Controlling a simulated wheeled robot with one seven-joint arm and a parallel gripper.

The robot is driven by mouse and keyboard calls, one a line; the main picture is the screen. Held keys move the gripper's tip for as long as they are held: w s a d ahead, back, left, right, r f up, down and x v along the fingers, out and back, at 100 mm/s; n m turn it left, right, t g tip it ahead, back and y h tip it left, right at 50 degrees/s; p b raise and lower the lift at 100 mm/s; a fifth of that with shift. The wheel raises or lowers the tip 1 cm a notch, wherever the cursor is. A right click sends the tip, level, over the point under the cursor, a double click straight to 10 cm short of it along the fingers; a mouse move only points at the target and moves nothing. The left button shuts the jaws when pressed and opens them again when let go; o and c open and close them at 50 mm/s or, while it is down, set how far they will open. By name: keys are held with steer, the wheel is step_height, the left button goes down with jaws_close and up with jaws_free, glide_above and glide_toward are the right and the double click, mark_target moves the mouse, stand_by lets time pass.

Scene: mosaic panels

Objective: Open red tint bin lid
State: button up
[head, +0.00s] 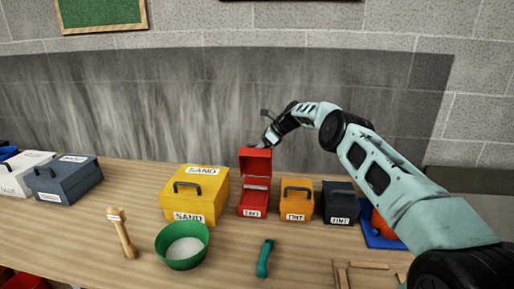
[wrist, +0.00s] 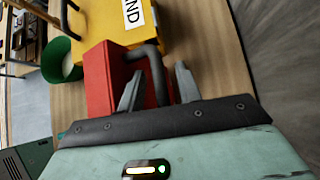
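The red tint bin (head: 252,200) stands on the wooden table, with a small white label low on its front. Its red lid (head: 255,161) is raised and stands roughly upright at the back, so the bin's inside shows from the front. My gripper (head: 265,143) is at the top rear of the lid, partly hidden behind it. In the wrist view the red lid (wrist: 100,80) shows its outer face with a black handle (wrist: 155,65). My gripper's two fingers (wrist: 158,80) are apart, with the handle passing between them; I see no clear grip on it.
The yellow sand box (head: 196,193) stands close left of the red bin. An orange tint bin (head: 296,200) and a dark tint bin (head: 340,203) stand to its right. A green bowl (head: 182,245), a wooden mallet (head: 123,232) and a teal tool (head: 264,259) lie in front.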

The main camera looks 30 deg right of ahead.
steer(key=shift+r, duration=0.1)
steer(key=b+v, duration=0.5)
steer(key=v, duration=1.2)
steer(key=shift+r, duration=0.2)
